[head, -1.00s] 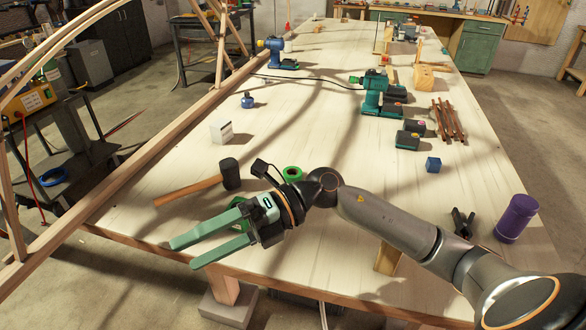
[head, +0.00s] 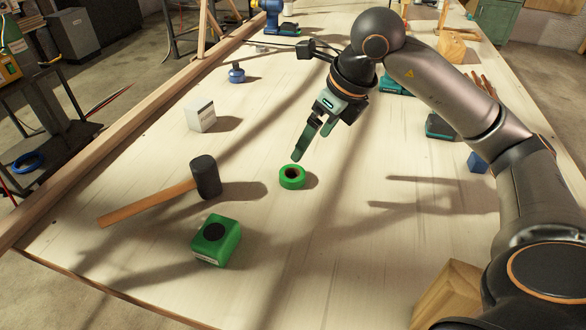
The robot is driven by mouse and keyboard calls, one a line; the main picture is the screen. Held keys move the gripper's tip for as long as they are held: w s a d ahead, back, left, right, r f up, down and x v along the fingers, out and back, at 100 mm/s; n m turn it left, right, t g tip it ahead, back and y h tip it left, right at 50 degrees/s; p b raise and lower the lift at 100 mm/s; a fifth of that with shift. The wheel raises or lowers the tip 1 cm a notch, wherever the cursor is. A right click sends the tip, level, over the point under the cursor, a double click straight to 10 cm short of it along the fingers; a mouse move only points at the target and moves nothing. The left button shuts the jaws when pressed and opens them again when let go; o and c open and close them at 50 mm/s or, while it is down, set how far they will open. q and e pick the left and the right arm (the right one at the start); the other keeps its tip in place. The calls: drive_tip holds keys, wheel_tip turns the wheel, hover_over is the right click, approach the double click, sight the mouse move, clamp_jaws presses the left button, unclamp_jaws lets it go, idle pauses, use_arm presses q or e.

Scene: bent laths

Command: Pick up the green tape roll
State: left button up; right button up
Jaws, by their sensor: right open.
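The green tape roll (head: 284,183) lies flat on the pale wooden table (head: 330,265), with its dark centre hole facing up. My right gripper (head: 311,146) reaches over the table from the right, pointing down toward the tape roll. Its green fingertips are just above and slightly behind the roll, with no visible contact. My left gripper is not in view.
A green box with a dark round top (head: 227,246) and a mallet (head: 160,201) lie left of the roll. A white box (head: 200,115) and a blue bottle (head: 236,74) stand farther back. A blue cube (head: 478,162) is at the right.

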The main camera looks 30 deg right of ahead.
approach(294, 173)
drive_tip(key=x, duration=0.2)
drive_tip(key=shift+a+f, duration=0.25)
drive_tip(key=shift+f, duration=0.1)
drive_tip(key=shift+x, duration=3.05)
drive_tip(key=shift+d, duration=0.1)
drive_tip(key=shift+c, duration=0.2)
drive_tip(key=c, duration=1.3)
drive_tip(key=shift+r, duration=0.1)
